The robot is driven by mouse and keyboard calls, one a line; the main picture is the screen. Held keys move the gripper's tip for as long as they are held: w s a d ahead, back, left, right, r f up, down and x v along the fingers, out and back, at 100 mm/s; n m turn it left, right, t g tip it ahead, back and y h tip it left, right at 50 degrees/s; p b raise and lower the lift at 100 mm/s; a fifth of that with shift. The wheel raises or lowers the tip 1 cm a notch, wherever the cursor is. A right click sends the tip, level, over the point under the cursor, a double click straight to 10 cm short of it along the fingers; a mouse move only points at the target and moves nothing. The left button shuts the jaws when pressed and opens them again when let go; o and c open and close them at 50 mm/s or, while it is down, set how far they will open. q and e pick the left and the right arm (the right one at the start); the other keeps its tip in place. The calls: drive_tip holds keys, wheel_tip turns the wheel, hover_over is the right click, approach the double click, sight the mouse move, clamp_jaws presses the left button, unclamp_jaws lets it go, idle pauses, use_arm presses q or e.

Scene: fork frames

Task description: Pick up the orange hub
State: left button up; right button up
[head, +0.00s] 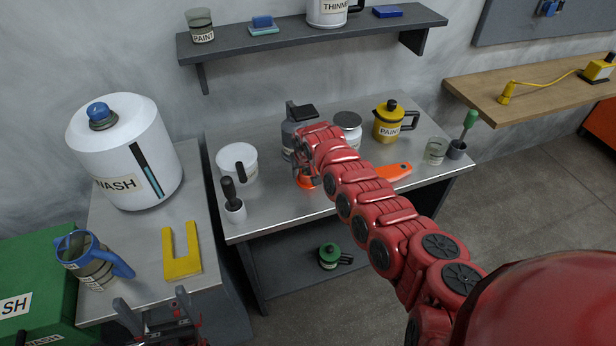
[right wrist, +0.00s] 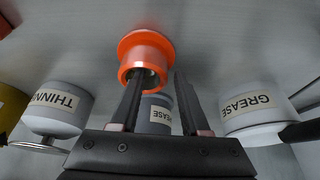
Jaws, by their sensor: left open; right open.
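The orange hub (right wrist: 146,52) is a flanged ring with a dark opening, standing on the grey worktable. In the head view an orange part of the hub (head: 305,183) shows under my right arm, which hides the rest. My right gripper (right wrist: 163,80) is open. One finger overlaps the hub's lower edge in the wrist view and the other is to the right of the hub. I cannot tell whether the finger touches it. My right gripper (head: 303,163) is mostly hidden in the head view. My left gripper (head: 152,302) is open and empty at the bottom left.
Around the hub stand a grey grease can (head: 290,130), a white grease tub (head: 238,163), a thinner jar (head: 348,124) and a yellow paint pot (head: 390,122). A flat orange tool (head: 395,171) lies right of my arm. A yellow fork-shaped piece (head: 182,262) lies on the left bench.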

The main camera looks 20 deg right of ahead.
drive_tip(key=shift+f, duration=0.1)
clamp_jaws()
idle(1.4)
